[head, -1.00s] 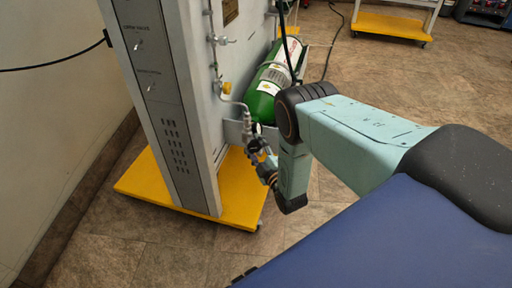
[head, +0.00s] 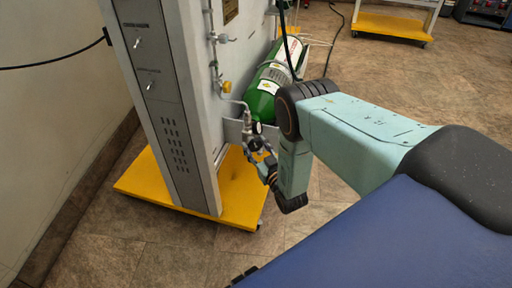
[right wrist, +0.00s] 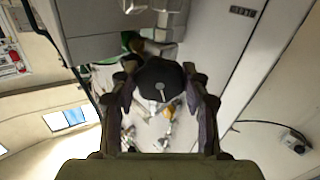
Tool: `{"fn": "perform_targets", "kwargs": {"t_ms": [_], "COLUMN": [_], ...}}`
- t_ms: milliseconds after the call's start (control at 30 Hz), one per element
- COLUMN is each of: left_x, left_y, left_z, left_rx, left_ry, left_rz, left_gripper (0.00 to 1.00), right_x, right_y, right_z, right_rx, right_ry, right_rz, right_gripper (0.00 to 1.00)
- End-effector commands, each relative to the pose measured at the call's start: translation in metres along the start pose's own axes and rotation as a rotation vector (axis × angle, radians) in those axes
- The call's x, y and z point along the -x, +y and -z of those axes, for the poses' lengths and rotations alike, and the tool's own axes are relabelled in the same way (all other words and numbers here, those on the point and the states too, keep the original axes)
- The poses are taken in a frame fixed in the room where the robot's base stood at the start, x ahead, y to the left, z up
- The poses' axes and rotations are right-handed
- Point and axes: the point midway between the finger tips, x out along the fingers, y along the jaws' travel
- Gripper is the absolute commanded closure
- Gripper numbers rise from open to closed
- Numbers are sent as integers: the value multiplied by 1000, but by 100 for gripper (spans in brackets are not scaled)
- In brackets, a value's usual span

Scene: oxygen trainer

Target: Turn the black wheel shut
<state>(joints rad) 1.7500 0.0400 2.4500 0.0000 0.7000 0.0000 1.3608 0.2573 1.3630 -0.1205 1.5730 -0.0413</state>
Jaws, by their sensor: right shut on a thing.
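The black wheel (right wrist: 160,82) is a dark, lobed knob in the middle of the right wrist view. The two fingers of my right gripper (right wrist: 161,76) sit on either side of it and are shut on it. In the head view the right gripper (head: 264,160) is at the valve fittings below the green cylinder (head: 262,102), beside the grey panel. The wheel is small there and mostly covered by the fingers. My left gripper is not in view.
The grey panel cabinet (head: 178,110) stands on a yellow wheeled base (head: 240,195), close to the left of the gripper. Metal pipe and valves (head: 222,86) run down its side. Another yellow base (head: 390,26) stands at the back. The tiled floor between is clear.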

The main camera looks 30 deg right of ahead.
Motion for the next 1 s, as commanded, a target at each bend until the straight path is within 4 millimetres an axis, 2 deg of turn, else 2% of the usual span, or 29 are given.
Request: {"fn": "perform_targets", "kwargs": {"t_ms": [400, 1000], "left_x": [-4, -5], "left_y": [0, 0], "left_z": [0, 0], "left_rx": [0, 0], "left_ry": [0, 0], "left_rz": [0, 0], "left_gripper": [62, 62], "right_x": [1, 1], "right_y": [-1, -1], "right_z": [-1, -1], "right_rx": [-280, -374], "right_ry": [-3, -3], "right_rz": [1, 1], "right_gripper": [85, 85]}}
